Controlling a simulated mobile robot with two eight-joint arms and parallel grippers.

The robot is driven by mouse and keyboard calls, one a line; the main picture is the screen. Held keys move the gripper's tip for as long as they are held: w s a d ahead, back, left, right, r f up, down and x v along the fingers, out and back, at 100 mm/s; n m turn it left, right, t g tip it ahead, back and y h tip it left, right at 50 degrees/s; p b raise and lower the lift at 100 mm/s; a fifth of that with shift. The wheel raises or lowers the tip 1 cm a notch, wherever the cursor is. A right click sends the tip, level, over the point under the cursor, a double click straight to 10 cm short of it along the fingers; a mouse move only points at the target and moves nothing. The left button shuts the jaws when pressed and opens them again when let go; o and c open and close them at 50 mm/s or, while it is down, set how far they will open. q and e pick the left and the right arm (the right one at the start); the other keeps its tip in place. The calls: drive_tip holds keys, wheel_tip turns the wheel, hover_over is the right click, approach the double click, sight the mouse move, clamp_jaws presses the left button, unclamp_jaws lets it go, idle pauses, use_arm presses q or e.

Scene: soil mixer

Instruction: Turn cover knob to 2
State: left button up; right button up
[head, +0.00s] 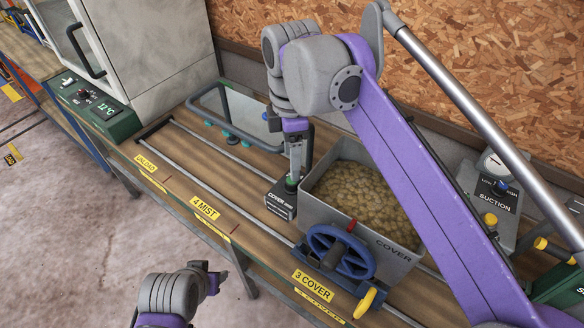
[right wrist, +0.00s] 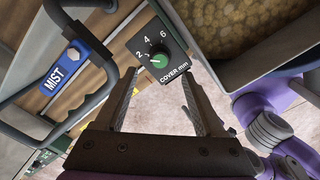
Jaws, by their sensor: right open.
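The cover knob (right wrist: 159,61) is a small round green knob on a dark box labelled "COVER min" (right wrist: 174,76) with the marks 2, 4 and 6. The knob's pointer is too small to read surely. In the head view the box (head: 281,201) stands beside the cover bin. My right gripper (head: 292,178) points down over the knob. In the right wrist view its open fingers (right wrist: 160,78) lie either side of the knob; I cannot tell whether they touch it. My left gripper (head: 221,276) is low in the head view, away from the box, its jaws unclear.
The grey cover bin (head: 385,252) full of brown granules stands right of the box, with a blue handwheel (head: 340,251) in front. A metal-framed panel (head: 240,112) stands behind left. A suction unit (head: 490,190) is at right. Rails run along the bench.

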wheel_tip(320, 180, up, 5)
drive_tip(key=shift+f, duration=0.2)
idle(0.5)
